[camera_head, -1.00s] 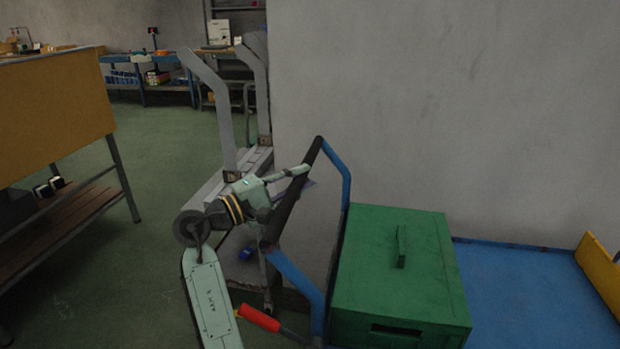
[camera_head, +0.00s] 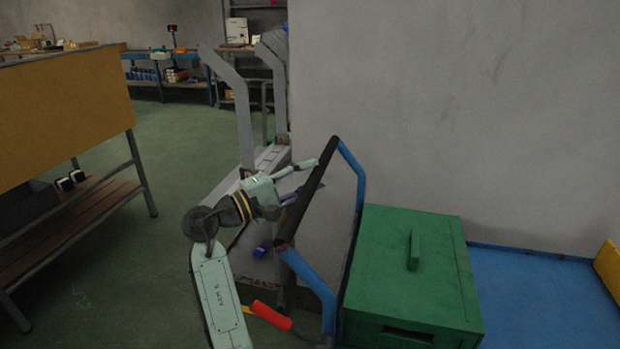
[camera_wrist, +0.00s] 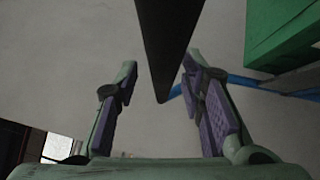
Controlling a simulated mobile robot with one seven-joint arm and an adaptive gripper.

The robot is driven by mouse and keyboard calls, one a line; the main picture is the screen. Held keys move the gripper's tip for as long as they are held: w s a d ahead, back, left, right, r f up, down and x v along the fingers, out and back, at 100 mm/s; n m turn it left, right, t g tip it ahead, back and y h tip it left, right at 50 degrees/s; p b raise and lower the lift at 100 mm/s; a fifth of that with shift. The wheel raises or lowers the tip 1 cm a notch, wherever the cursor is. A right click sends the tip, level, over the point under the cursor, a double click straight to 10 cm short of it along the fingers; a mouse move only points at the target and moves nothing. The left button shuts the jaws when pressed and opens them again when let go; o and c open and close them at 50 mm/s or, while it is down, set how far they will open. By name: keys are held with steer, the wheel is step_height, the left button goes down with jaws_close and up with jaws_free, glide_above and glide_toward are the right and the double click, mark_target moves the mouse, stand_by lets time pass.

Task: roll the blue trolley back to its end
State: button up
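The blue trolley shows in the head view as a blue tubular push frame (camera_head: 352,172) with a black grip bar (camera_head: 308,192) and a flat blue deck (camera_head: 545,295). My gripper (camera_head: 310,176) is at the grip bar, its fingers pointing right toward it. In the wrist view my gripper (camera_wrist: 160,70) is open, with purple pads apart on both sides. The black bar (camera_wrist: 168,40) runs down the picture between the fingers, with visible gaps on both sides. Neither pad clearly touches it.
A green lidded box (camera_head: 440,250) stands on the trolley deck. A grey wall (camera_head: 450,110) runs behind the trolley. A grey metal frame (camera_head: 240,115) stands behind my gripper. A yellow-sided bench (camera_head: 70,105) is at left, with open green floor (camera_head: 180,170) between.

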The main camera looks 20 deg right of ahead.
steer(key=shift+d, duration=0.2)
steer(key=shift+s, duration=0.1)
steer(key=v, duration=1.2)
